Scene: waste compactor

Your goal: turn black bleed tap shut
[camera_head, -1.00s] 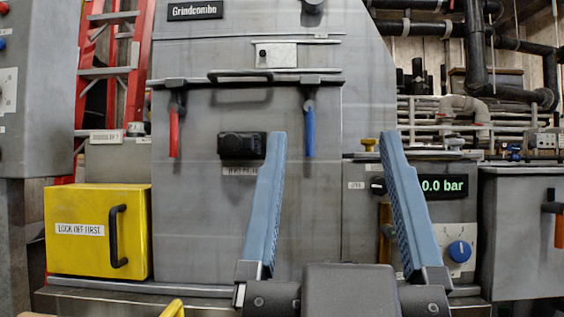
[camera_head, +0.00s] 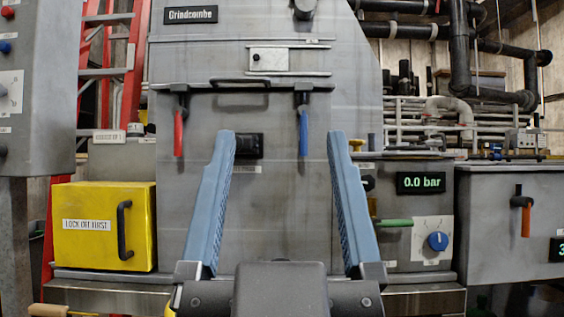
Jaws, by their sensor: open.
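My gripper (camera_head: 282,140) is open and empty, its two blue fingers pointing up and away in front of the grey machine. A small black knob (camera_head: 368,183) shows just right of my right finger, left of the pressure display (camera_head: 421,182) reading 0.0 bar. It may be the black bleed tap, but its label is not readable, and my finger borders and partly covers that area. A green handle (camera_head: 393,222) sticks out sideways below it. Nothing touches the knob as far as I can see.
Red (camera_head: 179,132) and blue (camera_head: 303,130) handles hang on the machine front. A black block (camera_head: 249,146) is partly behind my left finger. A blue dial (camera_head: 437,241) is below the display. A yellow box (camera_head: 88,235) stands left, an orange-handled lever (camera_head: 526,218) right.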

